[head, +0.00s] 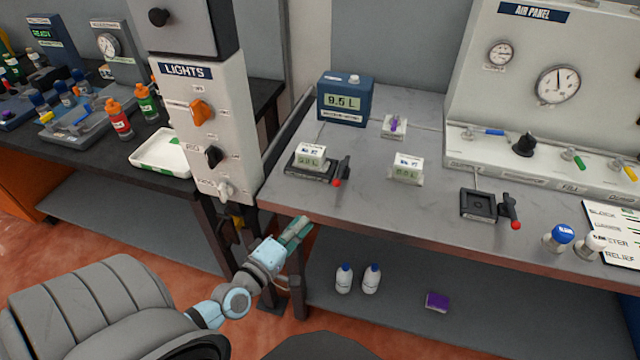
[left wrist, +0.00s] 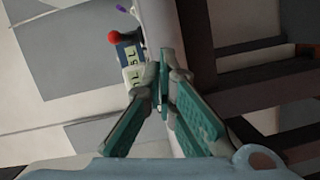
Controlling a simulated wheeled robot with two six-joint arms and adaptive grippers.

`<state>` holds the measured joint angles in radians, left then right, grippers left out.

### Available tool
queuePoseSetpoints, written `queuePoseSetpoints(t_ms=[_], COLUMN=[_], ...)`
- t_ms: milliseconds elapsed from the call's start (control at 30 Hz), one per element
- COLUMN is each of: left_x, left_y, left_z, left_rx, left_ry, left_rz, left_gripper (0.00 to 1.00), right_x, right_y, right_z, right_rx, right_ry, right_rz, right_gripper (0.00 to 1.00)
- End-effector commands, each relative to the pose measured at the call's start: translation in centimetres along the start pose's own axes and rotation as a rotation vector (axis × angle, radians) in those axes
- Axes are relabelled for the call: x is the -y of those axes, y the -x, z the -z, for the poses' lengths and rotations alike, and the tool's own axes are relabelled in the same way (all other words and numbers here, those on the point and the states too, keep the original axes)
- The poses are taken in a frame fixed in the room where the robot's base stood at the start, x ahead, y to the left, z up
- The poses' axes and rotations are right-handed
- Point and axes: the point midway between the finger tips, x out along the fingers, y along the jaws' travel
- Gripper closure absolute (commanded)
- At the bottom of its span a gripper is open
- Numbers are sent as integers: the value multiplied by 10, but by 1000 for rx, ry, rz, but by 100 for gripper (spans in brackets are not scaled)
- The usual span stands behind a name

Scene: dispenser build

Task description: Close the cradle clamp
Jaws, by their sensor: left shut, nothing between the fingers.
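A dark cradle (head: 297,168) stands near the left front of the grey bench and holds a small white block with a display (head: 311,154). Its clamp lever (head: 343,168) has a red knob and stands at the cradle's right side. A second dark cradle (head: 478,206) is empty, with a red-knobbed lever (head: 512,212) beside it. My left gripper (head: 303,226) is shut and empty, just off the bench's front edge and apart from both clamps. In the left wrist view, the green fingers (left wrist: 164,78) meet near the edge; a red knob (left wrist: 113,37) and displays lie beyond. My right gripper is not in view.
A second white display block (head: 407,169) stands between the cradles. A blue meter (head: 346,99) is behind. The lights post (head: 212,130) rises left of the bench. A blue-capped bottle (head: 560,237) is at the front right. Bare bench top lies between these.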

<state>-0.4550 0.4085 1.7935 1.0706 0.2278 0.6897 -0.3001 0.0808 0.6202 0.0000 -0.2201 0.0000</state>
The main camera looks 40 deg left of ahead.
Motion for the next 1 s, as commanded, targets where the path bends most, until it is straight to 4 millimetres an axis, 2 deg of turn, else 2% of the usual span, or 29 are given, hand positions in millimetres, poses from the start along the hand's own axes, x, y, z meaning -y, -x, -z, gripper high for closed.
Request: queuePoseSetpoints(t_ms=[33, 100, 233, 600, 767, 1000], left_x=[-21, -41, -43, -43, -46, -50], left_y=[-2, -2, -2, -6, -27, -74], left_z=[3, 9, 17, 17, 19, 23], left_rx=[-18, -46, -72, -71, -71, -70], left_ry=[105, 270, 401, 403, 402, 401], left_rz=[-49, -103, -123, -120, -123, -122], left_gripper=[100, 100, 100, 100, 100, 100], right_x=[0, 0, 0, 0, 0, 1], right_y=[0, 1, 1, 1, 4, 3], right_z=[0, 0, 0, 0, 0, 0], right_rx=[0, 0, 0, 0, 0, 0], right_ry=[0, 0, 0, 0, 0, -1], right_rz=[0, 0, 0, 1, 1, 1], right_gripper=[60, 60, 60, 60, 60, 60])
